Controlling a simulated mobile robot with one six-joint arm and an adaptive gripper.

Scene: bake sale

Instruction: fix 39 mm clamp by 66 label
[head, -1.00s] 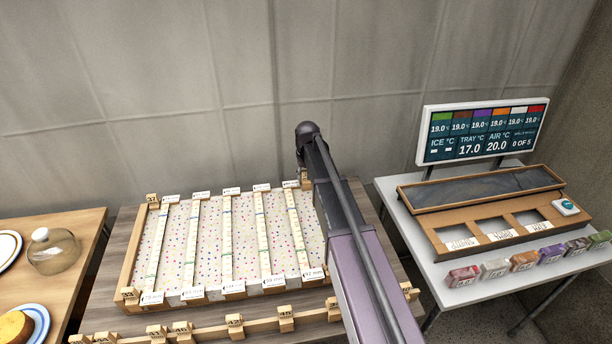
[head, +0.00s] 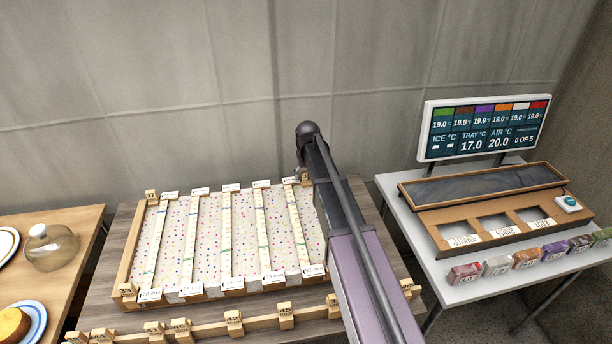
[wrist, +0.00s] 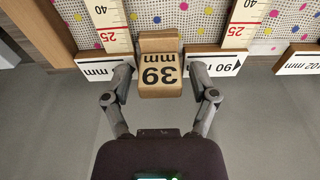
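The wooden 39 mm clamp (wrist: 160,75) shows in the wrist view with its text upside down, at the tray's far rail between two white labels. My gripper (wrist: 160,78) straddles it, one finger on each side, with small gaps between fingertips and clamp. In the head view my arm hides most of the gripper; a small wooden clamp (head: 305,174) shows beside it at the tray's far right corner. I cannot read a 66 label in any view.
The speckled tray (head: 128,255) carries several ruler strips with labels at both ends. Another clamp (head: 151,195) sits at its far left corner. A front rail (head: 260,322) holds several numbered clamps. A display (head: 482,130) and wooden box (head: 430,240) stand at right; a glass dome (head: 50,250) at left.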

